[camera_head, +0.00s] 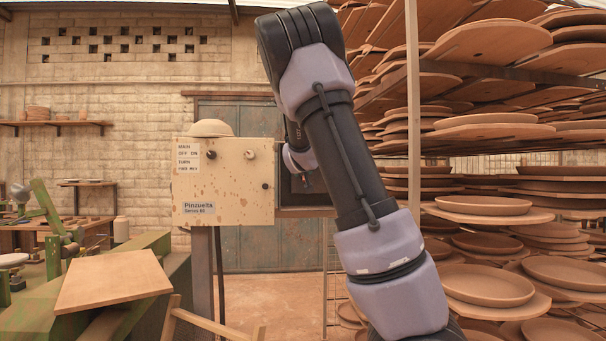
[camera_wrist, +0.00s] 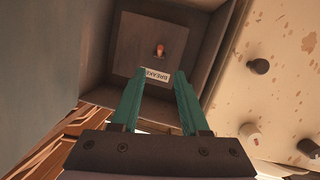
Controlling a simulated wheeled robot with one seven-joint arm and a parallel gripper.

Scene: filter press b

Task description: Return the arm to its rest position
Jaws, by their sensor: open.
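Ahead of the fingertips is a dark recessed box (camera_wrist: 170,20) with a panel (camera_wrist: 163,45). The panel carries an orange-brown toggle (camera_wrist: 160,50) and a white label reading "BREAKER" (camera_wrist: 157,76). The fingertips appear near the label; I cannot tell whether they touch anything.
The control box side with black knobs (camera_wrist: 258,66) is close on the right in the wrist view. In the head view, racks of clay plates (camera_head: 490,205) fill the right side. A wooden board (camera_head: 113,280) and green machinery (camera_head: 50,225) stand at left.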

